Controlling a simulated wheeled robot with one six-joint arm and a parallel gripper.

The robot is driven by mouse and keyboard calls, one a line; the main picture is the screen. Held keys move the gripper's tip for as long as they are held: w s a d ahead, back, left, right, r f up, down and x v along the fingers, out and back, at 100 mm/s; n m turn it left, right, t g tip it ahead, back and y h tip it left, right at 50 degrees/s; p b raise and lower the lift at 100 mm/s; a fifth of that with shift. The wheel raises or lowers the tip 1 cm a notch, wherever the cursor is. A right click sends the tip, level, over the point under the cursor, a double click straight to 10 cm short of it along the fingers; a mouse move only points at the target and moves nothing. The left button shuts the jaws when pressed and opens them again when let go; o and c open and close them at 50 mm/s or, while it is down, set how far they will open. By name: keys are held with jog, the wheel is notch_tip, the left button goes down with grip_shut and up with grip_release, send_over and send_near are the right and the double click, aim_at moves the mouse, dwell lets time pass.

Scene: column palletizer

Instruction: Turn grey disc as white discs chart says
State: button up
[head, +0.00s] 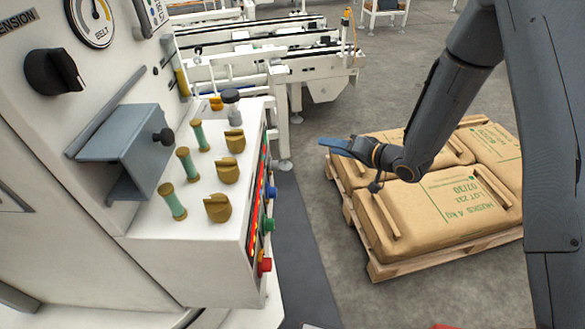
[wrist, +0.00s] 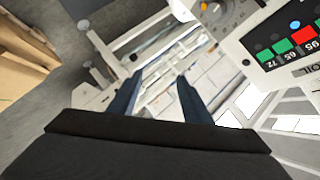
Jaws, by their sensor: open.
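My gripper (head: 335,145) is over the floor gap right of the white control box, apart from it. In the wrist view its two dark blue fingers (wrist: 159,78) stand apart with nothing between them. I cannot identify the grey disc for certain. In the wrist view a grey round part (wrist: 213,10) with an orange piece sits at the top edge, partly cut off. I cannot make out a white discs chart in either view.
The white control box (head: 215,240) carries ochre knobs (head: 228,169) and green-tan handles (head: 172,201). A grey bracket (head: 125,140) juts from the panel. Coloured buttons (head: 267,225) line its right side. Sacks (head: 440,215) lie on a wooden pallet (head: 385,268) at right. Conveyors (head: 310,70) stand behind.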

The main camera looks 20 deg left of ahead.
jog(key=s+a+f+g+y+b, duration=0.1)
jog(key=s+a+f+g+y, duration=0.1)
jog(key=s+a+f+y, duration=0.25)
jog(key=g+y, duration=0.2)
jog(key=g, duration=0.1)
send_near(274, 166)
jog(key=w, duration=0.1)
jog(key=w+a, duration=0.1)
jog(key=a, duration=0.6)
jog(key=shift+a+f+p, duration=0.25)
jog(key=shift+f+p, duration=0.05)
jog(key=shift+p, duration=0.1)
jog(key=shift+w, duration=0.1)
jog(key=c, duration=1)
